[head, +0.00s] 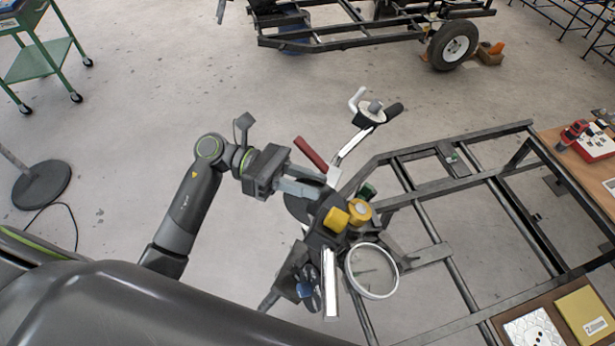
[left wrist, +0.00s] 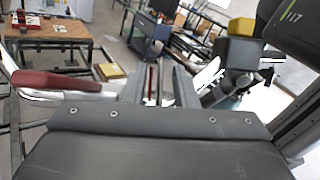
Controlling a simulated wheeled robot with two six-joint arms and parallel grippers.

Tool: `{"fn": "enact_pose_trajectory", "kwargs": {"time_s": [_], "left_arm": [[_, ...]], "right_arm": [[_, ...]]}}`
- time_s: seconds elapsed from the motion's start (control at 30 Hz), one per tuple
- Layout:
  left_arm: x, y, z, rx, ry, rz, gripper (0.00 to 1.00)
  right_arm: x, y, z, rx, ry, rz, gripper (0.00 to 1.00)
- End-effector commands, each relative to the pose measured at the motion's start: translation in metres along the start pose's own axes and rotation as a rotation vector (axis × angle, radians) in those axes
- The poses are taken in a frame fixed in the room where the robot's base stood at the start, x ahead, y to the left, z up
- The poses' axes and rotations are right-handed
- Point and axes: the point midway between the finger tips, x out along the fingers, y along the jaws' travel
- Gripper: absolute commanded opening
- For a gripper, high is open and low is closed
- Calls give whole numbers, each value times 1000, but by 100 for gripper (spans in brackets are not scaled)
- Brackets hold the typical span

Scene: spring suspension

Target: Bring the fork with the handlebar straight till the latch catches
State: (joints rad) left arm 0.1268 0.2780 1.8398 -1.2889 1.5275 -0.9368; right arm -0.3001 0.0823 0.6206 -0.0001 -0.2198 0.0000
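The handlebar shows in the head view with a red grip (head: 311,154) on the near left. A chrome bar (head: 352,145) leads to a black grip (head: 393,112) at the far right. The fork head (head: 318,238) sits below, with a yellow block (head: 335,220), a round yellow part (head: 360,212) and a pale ring (head: 371,270). My left gripper (head: 322,187) reaches to the pale part beside the red grip. Its fingers are parted; whether they hold that part is unclear. The red grip (left wrist: 55,82) also shows in the left wrist view. I cannot make out the latch.
A dark tube frame (head: 420,215) extends right of the fork. Boards with tools (head: 590,150) and a yellow box (head: 588,315) lie at the right. A second frame with a wheel (head: 453,48) stands behind. Open floor lies at the left and middle.

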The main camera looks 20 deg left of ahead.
Motion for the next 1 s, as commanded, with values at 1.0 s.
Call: {"fn": "enact_pose_trajectory", "kwargs": {"time_s": [1.0], "left_arm": [[0, 0, 0, 0, 0, 0, 0]], "right_arm": [[0, -4, 0, 2, 0, -5, 0]]}}
